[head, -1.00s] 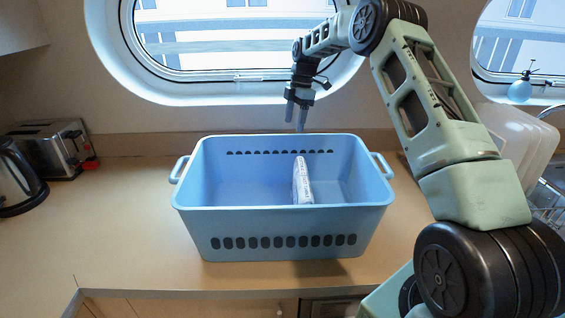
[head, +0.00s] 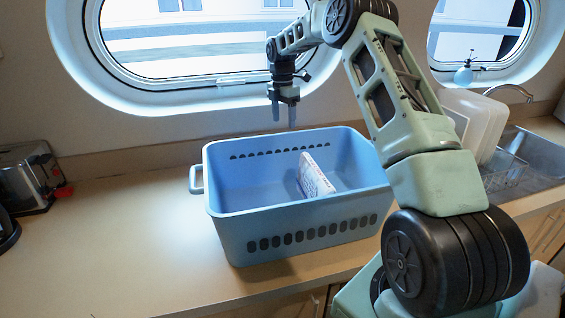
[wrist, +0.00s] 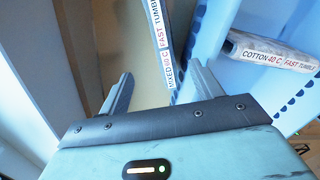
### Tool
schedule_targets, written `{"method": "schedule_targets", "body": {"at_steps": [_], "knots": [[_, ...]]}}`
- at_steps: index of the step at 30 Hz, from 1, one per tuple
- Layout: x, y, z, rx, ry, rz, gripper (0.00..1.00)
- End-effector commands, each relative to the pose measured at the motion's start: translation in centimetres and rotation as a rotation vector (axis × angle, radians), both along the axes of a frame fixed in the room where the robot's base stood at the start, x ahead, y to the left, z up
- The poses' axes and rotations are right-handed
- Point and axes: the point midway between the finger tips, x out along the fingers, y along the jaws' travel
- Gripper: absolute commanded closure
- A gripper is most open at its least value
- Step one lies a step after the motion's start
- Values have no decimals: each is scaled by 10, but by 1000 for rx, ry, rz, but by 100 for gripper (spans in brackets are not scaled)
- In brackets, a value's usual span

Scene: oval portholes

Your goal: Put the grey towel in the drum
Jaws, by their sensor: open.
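My gripper (head: 284,119) is open and empty, pointing down above the far rim of a blue basket (head: 300,215) in the head view. The wrist view shows its two spread fingers (wrist: 160,85) with nothing between them. A pale, flat item (head: 314,175) with print on its edge leans upright inside the basket. In the wrist view it (wrist: 268,52) reads "COTTON 40 C FAST TUMBLE". I cannot tell whether it is a towel. No drum and no clearly grey towel show in these views.
The basket stands on a beige counter (head: 120,230), with a handle at its left. A toaster (head: 25,180) is at far left. White boards (head: 480,120), a rack and a sink (head: 535,160) are at right. A strip reading "MIXED 40 C FAST" (wrist: 166,50) runs beside the basket's blue wall.

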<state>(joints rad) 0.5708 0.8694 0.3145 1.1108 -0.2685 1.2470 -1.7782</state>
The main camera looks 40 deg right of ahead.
Motion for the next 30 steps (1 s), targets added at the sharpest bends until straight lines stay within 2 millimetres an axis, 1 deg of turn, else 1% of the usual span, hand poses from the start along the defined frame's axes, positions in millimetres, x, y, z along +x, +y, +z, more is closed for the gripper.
{"method": "schedule_targets", "body": {"at_steps": [6, 12, 15, 23, 30], "knots": [[-4, 1, -44, 2, 6, 1, 35], [-6, 1, -82, 2, 5, 0, 35], [-6, 0, -95, 1, 3, 0, 35], [-8, 0, -112, 2, 4, 0, 35], [-11, -2, -145, 1, 3, 0, 35]]}}
